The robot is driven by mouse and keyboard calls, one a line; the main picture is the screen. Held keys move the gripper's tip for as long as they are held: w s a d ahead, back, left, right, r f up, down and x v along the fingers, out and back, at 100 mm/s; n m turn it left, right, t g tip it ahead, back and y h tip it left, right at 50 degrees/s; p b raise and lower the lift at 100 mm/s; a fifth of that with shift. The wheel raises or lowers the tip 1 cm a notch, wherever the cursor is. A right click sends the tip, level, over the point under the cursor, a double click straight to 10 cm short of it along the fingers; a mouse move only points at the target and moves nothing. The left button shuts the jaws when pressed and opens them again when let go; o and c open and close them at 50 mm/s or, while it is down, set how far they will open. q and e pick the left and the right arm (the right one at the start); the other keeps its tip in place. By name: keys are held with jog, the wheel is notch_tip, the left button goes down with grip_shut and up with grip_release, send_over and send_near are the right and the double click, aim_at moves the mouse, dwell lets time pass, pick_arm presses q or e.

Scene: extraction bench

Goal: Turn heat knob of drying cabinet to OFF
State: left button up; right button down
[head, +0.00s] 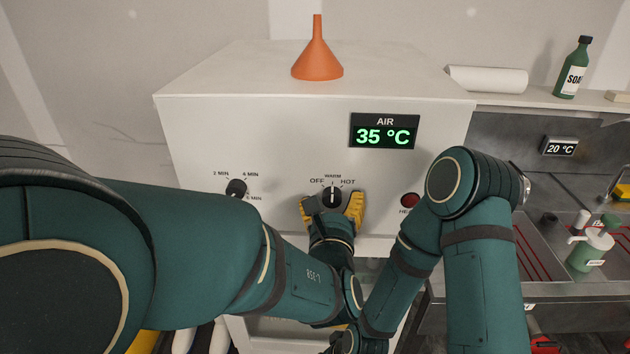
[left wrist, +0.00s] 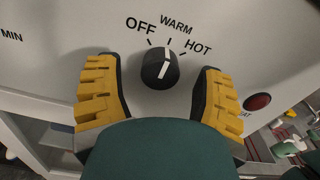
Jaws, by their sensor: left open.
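The drying cabinet (head: 230,130) is a white box with a black heat knob (head: 332,197) on its front, under the labels OFF, WARM and HOT. The knob's white pointer line faces up toward WARM; the left wrist view shows the knob (left wrist: 160,70) with the same setting. My left gripper (head: 332,208) is open, its yellow-padded fingers on either side of the knob, with a visible gap to it in the left wrist view (left wrist: 157,88). My right arm is folded at the right; its gripper is not clearly seen.
A black timer knob (head: 236,188) sits left of the heat knob and a red lamp (head: 410,200) to its right. A display (head: 384,131) reads AIR 35 °C. An orange funnel (head: 317,60) stands on the cabinet. A sink with a green bottle (head: 590,246) is at right.

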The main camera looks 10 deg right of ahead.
pick_arm(q)
jog(key=shift+w+d, duration=0.1)
jog(key=shift+w, duration=0.3)
jog(key=shift+o, duration=0.2)
grip_shut()
jog(key=n+b, duration=0.2)
jog(key=b, duration=0.3)
jog(key=n+b, duration=0.2)
jog(key=b, duration=0.2)
jog(key=shift+f+n+b, duration=0.3)
jog(key=shift+f+b, duration=0.05)
jog(key=shift+b, duration=0.05)
jog(key=n+b, duration=0.2)
jog(key=b, duration=0.2)
jog(key=shift+s+r+n+b, duration=0.1)
jog(key=shift+r+n+b, duration=0.1)
jog(key=shift+n+b, duration=0.35)
jog(key=shift+r+n+b, duration=0.1)
jog(key=shift+n+b, duration=0.25)
jog(key=shift+n, duration=0.2)
pick_arm(e)
notch_tip(320, 180, down, 16)
jog(key=s, duration=0.1)
jog(key=shift+a+r, duration=0.15)
jog(key=shift+a, duration=0.1)
